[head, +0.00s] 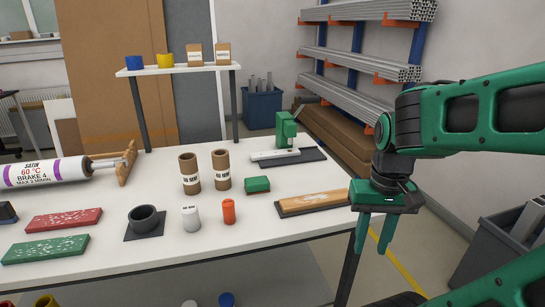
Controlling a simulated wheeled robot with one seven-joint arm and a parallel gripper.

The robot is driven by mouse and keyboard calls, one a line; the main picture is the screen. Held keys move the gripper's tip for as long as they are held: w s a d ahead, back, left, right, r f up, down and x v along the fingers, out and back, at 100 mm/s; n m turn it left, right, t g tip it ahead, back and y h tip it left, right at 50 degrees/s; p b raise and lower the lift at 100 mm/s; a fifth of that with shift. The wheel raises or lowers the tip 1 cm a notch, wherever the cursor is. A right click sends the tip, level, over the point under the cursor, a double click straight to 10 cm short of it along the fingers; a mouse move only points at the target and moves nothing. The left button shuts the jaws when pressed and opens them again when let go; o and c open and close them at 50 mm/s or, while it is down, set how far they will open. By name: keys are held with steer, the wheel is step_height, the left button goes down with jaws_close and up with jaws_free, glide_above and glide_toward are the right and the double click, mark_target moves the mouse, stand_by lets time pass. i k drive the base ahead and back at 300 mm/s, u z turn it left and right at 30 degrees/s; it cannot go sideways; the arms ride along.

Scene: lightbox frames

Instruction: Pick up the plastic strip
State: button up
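I cannot tell for sure which item is the plastic strip. A flat red bar (64,220) with white marks lies at the left of the white table, and a similar green bar (45,249) lies in front of it. A long wood-coloured strip with a dark edge (312,202) lies near the table's right edge. My gripper (372,248) hangs with its green fingers pointing down, just right of the table's edge. The fingers are apart with nothing between them. The wood-coloured strip is the nearest of these to it.
Two brown tubes (190,173), a white cylinder (191,218), an orange cylinder (229,211), a green block (257,184) and a dark cup (146,218) stand mid-table. A green press (286,130) stands behind. The white table (230,251) has bare room along its front.

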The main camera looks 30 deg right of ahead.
mark_target(266, 154)
steer(key=i, duration=0.95)
